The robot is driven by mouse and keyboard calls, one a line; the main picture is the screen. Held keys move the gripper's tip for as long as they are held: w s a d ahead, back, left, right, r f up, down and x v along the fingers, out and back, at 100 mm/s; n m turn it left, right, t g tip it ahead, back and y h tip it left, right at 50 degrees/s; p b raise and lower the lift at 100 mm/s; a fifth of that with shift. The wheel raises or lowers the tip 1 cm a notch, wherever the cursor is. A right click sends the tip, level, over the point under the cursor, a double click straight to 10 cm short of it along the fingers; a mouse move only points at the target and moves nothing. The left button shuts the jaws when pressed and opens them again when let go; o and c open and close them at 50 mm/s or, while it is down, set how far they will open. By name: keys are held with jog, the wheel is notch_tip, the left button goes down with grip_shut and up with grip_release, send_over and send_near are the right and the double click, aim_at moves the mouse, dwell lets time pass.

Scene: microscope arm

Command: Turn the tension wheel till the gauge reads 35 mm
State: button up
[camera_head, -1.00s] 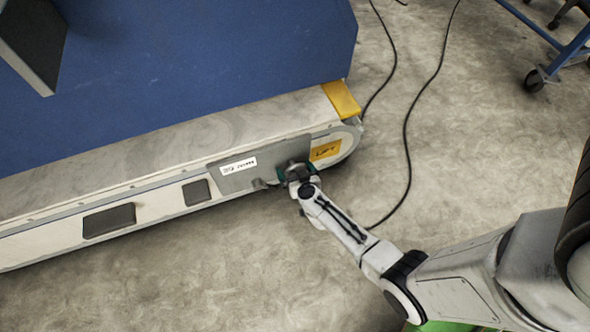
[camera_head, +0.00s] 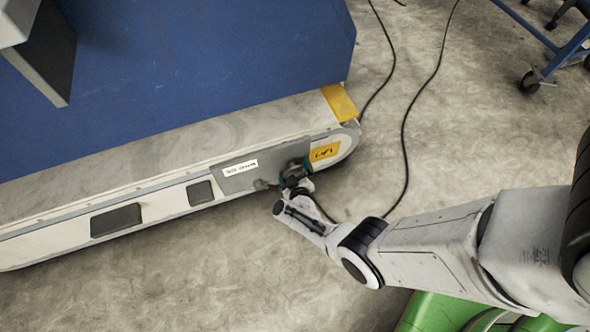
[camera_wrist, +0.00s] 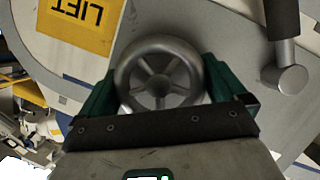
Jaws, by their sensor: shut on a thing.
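The tension wheel (camera_wrist: 160,72) is a grey metal handwheel with several spokes, on the side panel of a conveyor-like machine. My gripper (camera_wrist: 158,85) is shut on it, with a green finger at the left and right of its rim. In the head view, my gripper (camera_head: 295,173) is at the panel's right end and mostly hides the wheel. A gauge with a legible reading does not show in these frames.
A yellow LIFT label (camera_head: 325,151) is beside the wheel. A grey post with a round end (camera_wrist: 287,75) stands right of the wheel in the wrist view. A white label (camera_head: 240,168) is unreadable.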

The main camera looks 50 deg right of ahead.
jog(key=shift+f+n+g+h+b, duration=0.1)
jog(key=shift+n+g+h+b, duration=0.2)
jog(key=shift+n+h+b, duration=0.8)
jog(key=shift+n+p, duration=0.4)
jog(key=shift+p, duration=0.05)
jog(key=o, duration=0.6)
jog(key=shift+a, duration=0.1)
